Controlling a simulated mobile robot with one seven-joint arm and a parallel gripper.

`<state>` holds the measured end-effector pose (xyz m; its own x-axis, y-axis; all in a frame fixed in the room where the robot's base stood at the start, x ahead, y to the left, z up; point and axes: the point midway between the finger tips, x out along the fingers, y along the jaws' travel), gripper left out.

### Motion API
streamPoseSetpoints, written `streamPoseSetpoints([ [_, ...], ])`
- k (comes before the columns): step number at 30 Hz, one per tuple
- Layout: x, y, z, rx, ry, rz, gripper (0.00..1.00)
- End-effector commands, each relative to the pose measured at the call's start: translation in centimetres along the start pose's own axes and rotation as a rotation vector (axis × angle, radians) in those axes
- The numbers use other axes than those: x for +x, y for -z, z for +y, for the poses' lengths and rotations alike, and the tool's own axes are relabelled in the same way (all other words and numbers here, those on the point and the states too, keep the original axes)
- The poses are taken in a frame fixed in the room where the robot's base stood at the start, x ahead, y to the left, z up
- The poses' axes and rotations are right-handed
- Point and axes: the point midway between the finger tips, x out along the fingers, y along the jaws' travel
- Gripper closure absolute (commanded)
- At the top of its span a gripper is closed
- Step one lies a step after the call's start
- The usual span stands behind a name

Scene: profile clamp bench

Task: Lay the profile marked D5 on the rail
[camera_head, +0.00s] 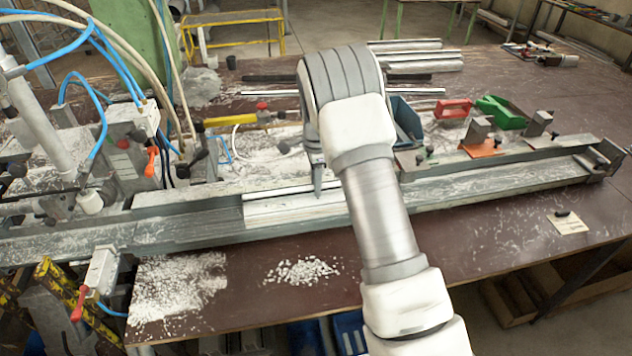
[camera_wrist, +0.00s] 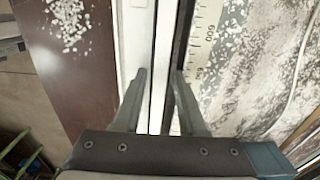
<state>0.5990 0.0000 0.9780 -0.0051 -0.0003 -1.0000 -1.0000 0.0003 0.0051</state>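A pale, whitish profile (camera_head: 290,205) lies along the rail (camera_head: 450,190) in the head view, in the rail's middle stretch. No D5 mark can be read on it. In the wrist view a long white strip (camera_wrist: 164,60), which looks like this profile, runs between my two fingers. My gripper (camera_wrist: 160,75) has its fingers apart, one on each side of the strip, with a gap showing at the left finger. In the head view my gripper (camera_head: 318,188) points down over the rail, partly hidden by my arm. Whether a finger touches the profile cannot be told.
Several other profiles (camera_head: 415,62) lie at the back of the bench. Clamps and blue hoses crowd the left. White chips (camera_head: 302,271) lie on the bench front.

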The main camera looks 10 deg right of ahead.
Motion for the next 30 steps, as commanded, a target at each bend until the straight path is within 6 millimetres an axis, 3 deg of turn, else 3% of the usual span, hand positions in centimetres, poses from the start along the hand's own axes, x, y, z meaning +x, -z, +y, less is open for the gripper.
streamPoseSetpoints([
  [15, -0.9, 0.0, -0.4, 0.000, 0.014, 0.001, 0.45],
  [30, -10.4, 0.0, -0.2, 0.000, 0.010, 0.001, 0.45],
])
